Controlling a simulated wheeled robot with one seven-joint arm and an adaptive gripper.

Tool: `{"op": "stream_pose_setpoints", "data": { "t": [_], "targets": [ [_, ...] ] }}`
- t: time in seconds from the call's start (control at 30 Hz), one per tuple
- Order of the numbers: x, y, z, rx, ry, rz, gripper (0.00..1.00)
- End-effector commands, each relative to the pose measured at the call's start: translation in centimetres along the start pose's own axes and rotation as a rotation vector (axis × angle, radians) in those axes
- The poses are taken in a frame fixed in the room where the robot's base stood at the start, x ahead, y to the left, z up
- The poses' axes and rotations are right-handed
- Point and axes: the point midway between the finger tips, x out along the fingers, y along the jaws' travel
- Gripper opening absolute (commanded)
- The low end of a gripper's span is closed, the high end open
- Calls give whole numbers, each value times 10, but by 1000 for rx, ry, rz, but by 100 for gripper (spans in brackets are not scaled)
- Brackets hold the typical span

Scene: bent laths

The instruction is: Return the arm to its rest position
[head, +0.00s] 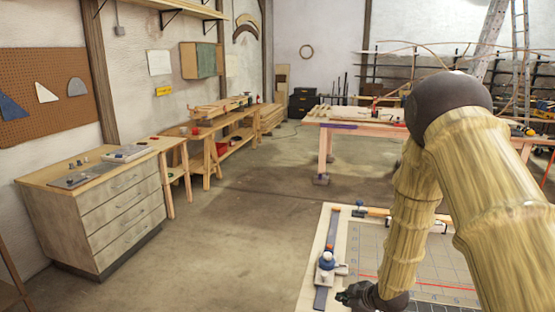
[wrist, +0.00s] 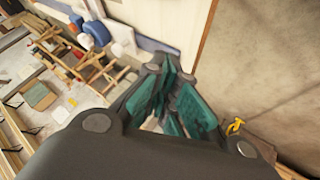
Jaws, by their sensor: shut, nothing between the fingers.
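My arm, with pale, wood-like links and dark joints, reaches down from the right side of the head view over a near table. My gripper (head: 350,296) shows small and dark at the bottom of that view, partly cut off by the frame's lower edge. It is beside a blue and white clamp-like tool (head: 326,263) at the table's left edge. In the wrist view my gripper (wrist: 178,100) shows its teal finger pads drawn together. I see nothing held between them. Whether it touches the table cannot be told.
The near table bears a gridded mat (head: 438,263) with a red line. A drawer cabinet (head: 105,215) stands at the left wall, and a long workbench (head: 352,123) stands farther back. The concrete floor (head: 235,215) between them is clear. A ladder (head: 520,60) stands at the right.

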Motion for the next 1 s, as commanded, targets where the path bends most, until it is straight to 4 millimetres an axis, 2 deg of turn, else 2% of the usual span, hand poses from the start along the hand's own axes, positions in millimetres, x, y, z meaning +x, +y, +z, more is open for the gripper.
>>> {"op": "stream_pose_setpoints", "data": {
  "t": [0.27,0.37,0.5,0.67,0.9,1.0],
  "targets": [
    [6,-64,44,163,-66,-37,0],
    [11,-98,66,251,-109,-58,0],
    [17,-161,107,414,-198,-92,0],
    [8,-239,156,615,-328,-117,0],
    [-29,-355,221,891,-556,-121,0],
    [-48,-393,240,980,-645,-111,0]
  ]
}}
